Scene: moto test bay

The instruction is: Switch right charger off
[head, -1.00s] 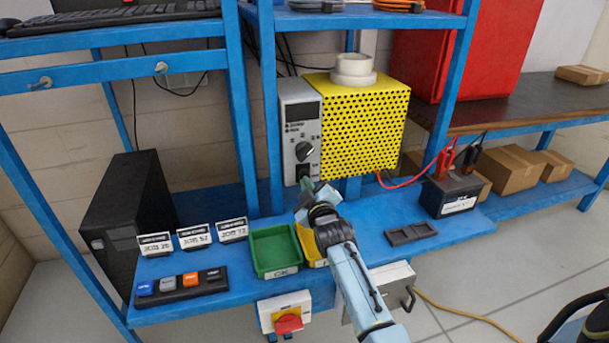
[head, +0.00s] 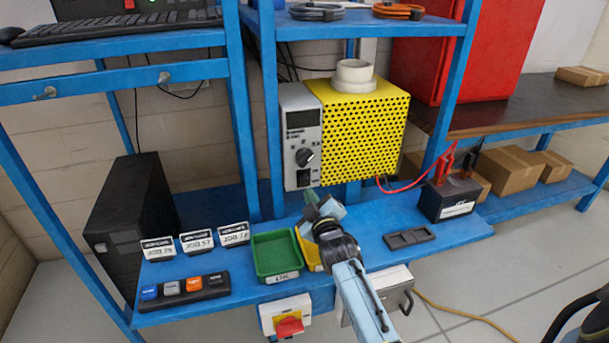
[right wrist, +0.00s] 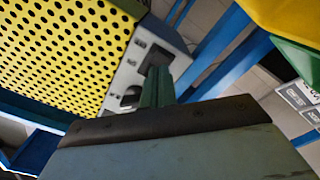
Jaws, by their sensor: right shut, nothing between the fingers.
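The charger is a yellow perforated box (head: 363,130) with a grey front panel (head: 289,150) on the blue bench's shelf unit. The panel carries a dark display, a round black knob (head: 304,157) and a black switch (head: 304,178) near its bottom. Whether the switch is on or off is too small to tell. My right gripper (head: 311,199) is shut and empty, just below and in front of the switch. In the right wrist view its closed fingers (right wrist: 158,77) point at the dark switch (right wrist: 156,56); contact cannot be told. My left gripper is not in view.
A green bin (head: 274,256) and a yellow bin, partly hidden by my right arm, stand below the charger. A black battery (head: 450,197) with red and black clamps is at right. A button strip (head: 183,288) and label cards (head: 197,240) are at left.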

